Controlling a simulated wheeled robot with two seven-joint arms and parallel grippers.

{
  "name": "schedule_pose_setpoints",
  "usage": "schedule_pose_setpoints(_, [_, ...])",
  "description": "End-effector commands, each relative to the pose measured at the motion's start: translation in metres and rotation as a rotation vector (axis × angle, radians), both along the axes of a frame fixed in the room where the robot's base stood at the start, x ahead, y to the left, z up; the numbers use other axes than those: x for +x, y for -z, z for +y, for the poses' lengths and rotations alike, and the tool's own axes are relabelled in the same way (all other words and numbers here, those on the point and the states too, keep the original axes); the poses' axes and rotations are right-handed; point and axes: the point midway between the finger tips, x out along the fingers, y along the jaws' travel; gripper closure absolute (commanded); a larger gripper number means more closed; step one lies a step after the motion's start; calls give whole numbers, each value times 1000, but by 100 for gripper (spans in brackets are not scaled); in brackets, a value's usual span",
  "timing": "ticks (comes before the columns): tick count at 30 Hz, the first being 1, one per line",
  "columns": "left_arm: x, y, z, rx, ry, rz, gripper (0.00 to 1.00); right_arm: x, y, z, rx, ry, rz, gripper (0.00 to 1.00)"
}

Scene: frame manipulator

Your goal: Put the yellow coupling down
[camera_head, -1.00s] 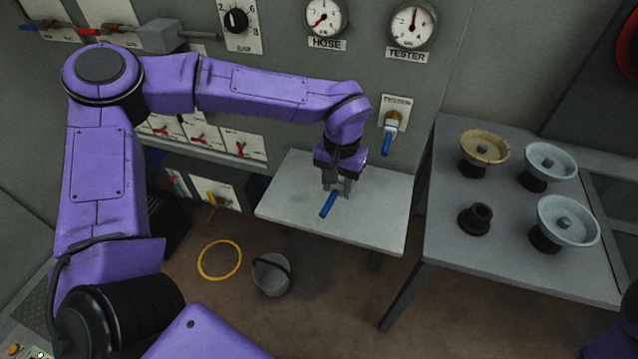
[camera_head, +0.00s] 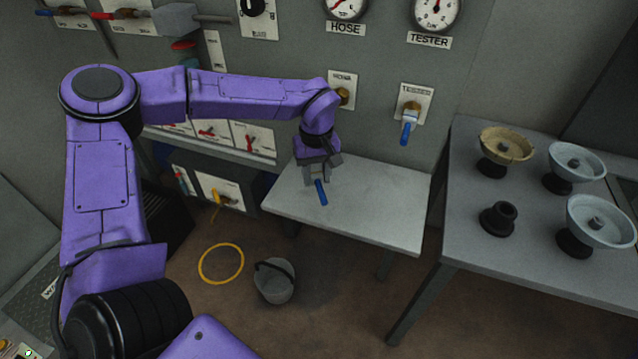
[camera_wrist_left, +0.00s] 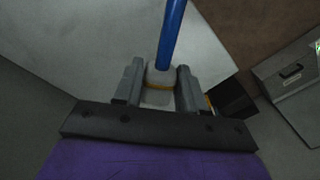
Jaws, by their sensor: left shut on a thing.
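My left gripper (camera_head: 318,173) is shut on the coupling, over the left back part of the small light-grey table (camera_head: 375,205). In the head view the coupling shows mainly as a blue handle (camera_head: 321,193) sticking out below the fingers. In the left wrist view the gripper (camera_wrist_left: 160,75) has a finger on each side of the coupling's pale body (camera_wrist_left: 160,77), which has a yellow band. Its blue handle (camera_wrist_left: 172,32) points away from the gripper. I cannot tell whether the coupling touches the table. My right gripper is out of view.
Most of the small table is bare. A panel behind it has a brass port (camera_head: 343,97) and a blue-handled valve (camera_head: 407,128). A bigger table (camera_head: 470,250) at right holds several round fittings. A bucket (camera_head: 274,281) and yellow ring (camera_head: 221,263) are on the floor.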

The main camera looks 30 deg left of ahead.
Motion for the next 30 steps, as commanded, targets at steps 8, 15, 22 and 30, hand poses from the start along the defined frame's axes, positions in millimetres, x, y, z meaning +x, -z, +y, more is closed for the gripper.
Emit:
schedule_pose_setpoints(8, [17, 30, 3, -1, 2, 1, 86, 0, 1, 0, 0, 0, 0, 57])
schedule_pose_setpoints(15, [17, 50, 3, -1, 2, -3, 86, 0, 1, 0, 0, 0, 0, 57])
schedule_pose_setpoints(22, [17, 54, 4, -1, 1, -2, 86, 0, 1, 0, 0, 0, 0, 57])
schedule_pose_setpoints(30, [17, 54, 4, -1, 1, -2, 34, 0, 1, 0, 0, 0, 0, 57])
